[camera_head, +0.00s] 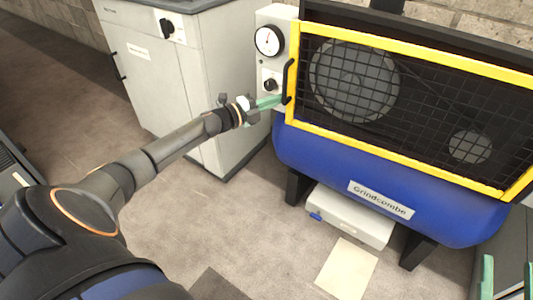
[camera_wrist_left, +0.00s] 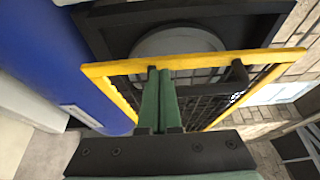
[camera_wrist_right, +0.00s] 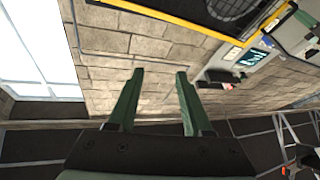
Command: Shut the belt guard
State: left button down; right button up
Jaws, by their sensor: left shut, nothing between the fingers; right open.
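The belt guard (camera_head: 398,160) is a yellow-framed black mesh panel in front of the pulleys, above the blue tank. In the left wrist view the guard's yellow edge (camera_wrist_left: 215,60) stands apart from the black housing (camera_wrist_left: 190,12) behind it, so it looks ajar. Its black handle (camera_head: 289,82) is on the left edge and also shows in the left wrist view (camera_wrist_left: 238,76). My left gripper (camera_head: 278,99) is shut and empty, its tips at the yellow edge beside the handle; contact is unclear. My right gripper (camera_head: 508,272) is open and empty at the lower right, away from the guard.
A gauge panel (camera_head: 270,50) stands just left of the guard, beside a grey cabinet (camera_head: 160,75). A white box (camera_head: 345,220) lies under the blue tank (camera_head: 300,150). The floor in front is mostly clear. A brick wall shows in the right wrist view (camera_wrist_right: 150,50).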

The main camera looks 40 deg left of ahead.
pick_arm(q)
jog(key=shift+w+a, duration=0.2)
jog(key=shift+w, duration=0.55)
pick_arm(e)
jog(key=shift+s+a+r+n+t+y, duration=0.15)
jog(key=shift+r+n+t+y, duration=0.15)
jog(key=shift+r, duration=0.55)
